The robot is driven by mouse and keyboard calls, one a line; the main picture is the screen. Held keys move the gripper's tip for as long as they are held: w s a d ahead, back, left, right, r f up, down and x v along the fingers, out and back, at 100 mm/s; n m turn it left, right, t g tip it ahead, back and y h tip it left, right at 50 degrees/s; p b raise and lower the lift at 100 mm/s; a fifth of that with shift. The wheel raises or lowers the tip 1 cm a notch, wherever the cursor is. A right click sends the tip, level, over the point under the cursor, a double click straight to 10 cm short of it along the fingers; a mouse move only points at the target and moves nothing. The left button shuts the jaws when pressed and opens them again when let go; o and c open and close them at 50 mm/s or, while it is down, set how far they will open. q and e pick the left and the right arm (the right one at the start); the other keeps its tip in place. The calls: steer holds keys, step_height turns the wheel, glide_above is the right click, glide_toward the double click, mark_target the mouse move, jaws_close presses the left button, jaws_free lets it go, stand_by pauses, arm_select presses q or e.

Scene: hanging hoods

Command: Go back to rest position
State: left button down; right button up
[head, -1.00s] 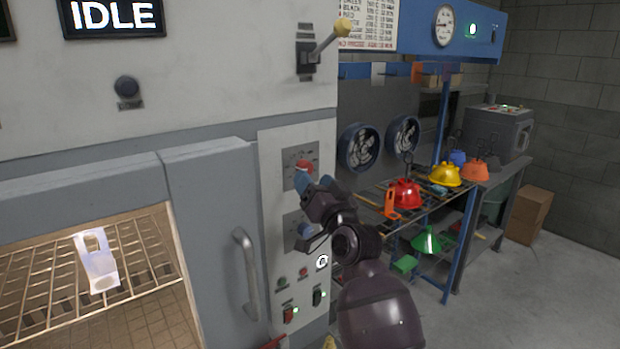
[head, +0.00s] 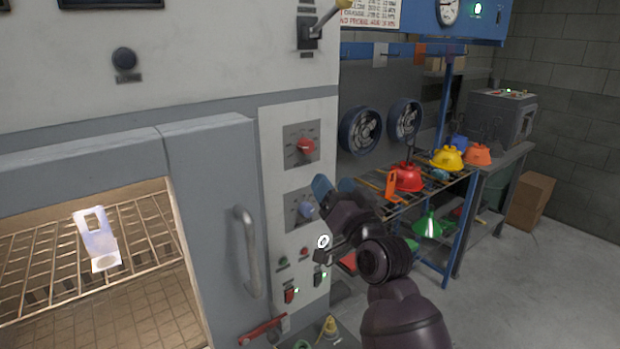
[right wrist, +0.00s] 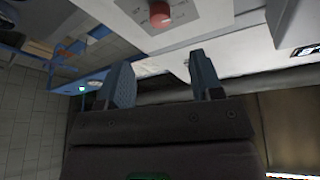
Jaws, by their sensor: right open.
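My right gripper (head: 332,188) is open and empty in the head view, in front of the machine's control panel (head: 284,185), near the blue knob (head: 306,210) and below the red knob (head: 306,147). In the right wrist view its two blue-grey fingers (right wrist: 161,82) stand well apart with nothing between them. The red knob also shows in that view (right wrist: 160,14), beyond the fingertips. I cannot tell whether the gripper touches the panel. My left gripper is in neither view.
The grey door with its handle (head: 247,250) is left of the panel. A pale tag-like piece (head: 96,240) lies on the wire rack (head: 40,250) inside the lit chamber. Red (head: 407,178), yellow (head: 446,158) and orange (head: 478,154) hoods are at the right. Open floor lies at lower right.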

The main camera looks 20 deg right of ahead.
steer(key=s+d+f+n+g+h, duration=0.1)
steer(key=s+d+f+n+g, duration=0.2)
steer(key=f, duration=0.9)
steer(key=s+f+g+h, duration=0.2)
steer(key=s+f, duration=0.3)
steer(key=f, duration=0.8)
steer(key=s+d+f+g, duration=0.3)
steer(key=s+f+g, duration=0.2)
steer(key=s+f, duration=1.1)
steer(key=s+b, duration=0.1)
steer(key=s, duration=0.2)
steer(key=shift+d+f+n+h, duration=0.15)
steer(key=shift+f+n+h, duration=0.15)
